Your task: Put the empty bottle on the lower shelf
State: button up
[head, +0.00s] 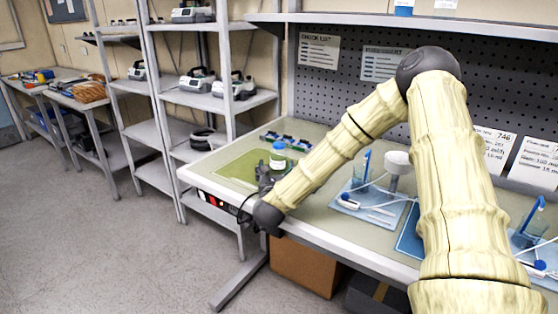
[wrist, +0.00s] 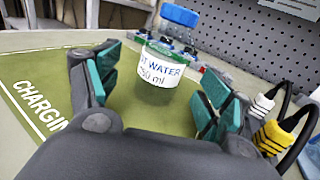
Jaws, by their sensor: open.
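A bottle (head: 278,158) with a blue cap and a white label stands upright near the far edge of a green mat on the workbench. In the wrist view the bottle (wrist: 160,68) is clear with a label reading "WATER"; its fill level cannot be told. My gripper (wrist: 158,88) is open, with the bottle ahead between its teal-padded fingers and no visible grip. In the head view my gripper (head: 265,178) is low over the mat, just in front of the bottle.
The green mat (head: 236,166) is marked "CHARGING" in the wrist view. Pumps stand on the rack's middle shelf (head: 258,98). Blue-capped small items (head: 288,139) lie behind the bottle. A tray (head: 372,212) with tools lies farther right.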

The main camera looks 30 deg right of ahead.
aim_at(278, 164)
jog(key=x, duration=0.1)
jog(key=p+x, duration=0.1)
jog(key=x, duration=0.1)
jog(key=shift+w+d+r, duration=0.1)
jog(key=shift+d+r, duration=0.1)
jog(key=shift+d, duration=0.2)
jog(key=shift+x, duration=0.8)
jog(key=c, duration=1)
jog(key=shift+c, duration=0.2)
